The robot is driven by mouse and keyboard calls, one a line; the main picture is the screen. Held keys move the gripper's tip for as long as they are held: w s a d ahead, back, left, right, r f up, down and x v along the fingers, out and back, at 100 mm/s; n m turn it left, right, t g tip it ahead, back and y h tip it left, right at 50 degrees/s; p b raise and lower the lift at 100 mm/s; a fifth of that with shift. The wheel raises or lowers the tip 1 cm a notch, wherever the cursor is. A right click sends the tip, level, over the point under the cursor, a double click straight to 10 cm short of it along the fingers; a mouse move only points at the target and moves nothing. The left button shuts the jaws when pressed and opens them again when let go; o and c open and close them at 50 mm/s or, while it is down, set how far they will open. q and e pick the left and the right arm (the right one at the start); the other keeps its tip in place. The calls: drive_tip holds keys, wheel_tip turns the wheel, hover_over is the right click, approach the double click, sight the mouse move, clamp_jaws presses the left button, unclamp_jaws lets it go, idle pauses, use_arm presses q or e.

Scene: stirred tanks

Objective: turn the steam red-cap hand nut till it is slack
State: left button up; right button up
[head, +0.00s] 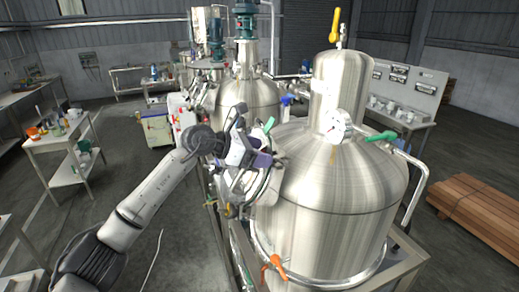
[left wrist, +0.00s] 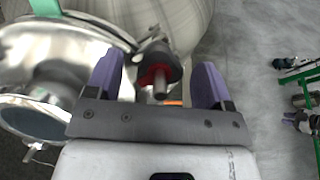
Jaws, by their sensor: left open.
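The hand nut (left wrist: 160,68) shows in the left wrist view as a dark round knob with a red ring and a bare metal stud end. It sits at the rim of a shiny metal lid (left wrist: 45,50) on a tank. My left gripper (left wrist: 157,80) is open, its two purple fingers on either side of the nut in the picture, with a gap on each side. I cannot tell how deep the nut lies between them. In the head view my left gripper (head: 257,162) is at the left flank of the large steel tank (head: 335,190); the nut is hidden there.
A white gauge (head: 334,124), a green-handled valve (head: 381,136) and an orange-handled valve (head: 278,266) are on the large tank. Another steel tank (head: 252,97) stands behind my gripper. A table (head: 68,140) is at left; open floor lies between.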

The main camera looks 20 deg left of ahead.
use_arm(q)
drive_tip(key=shift+w+d+f, duration=0.1)
drive_tip(key=shift+d, duration=0.05)
drive_tip(key=shift+c, duration=0.3)
drive_tip(key=c, duration=0.9)
drive_tip(key=shift+o, duration=0.2)
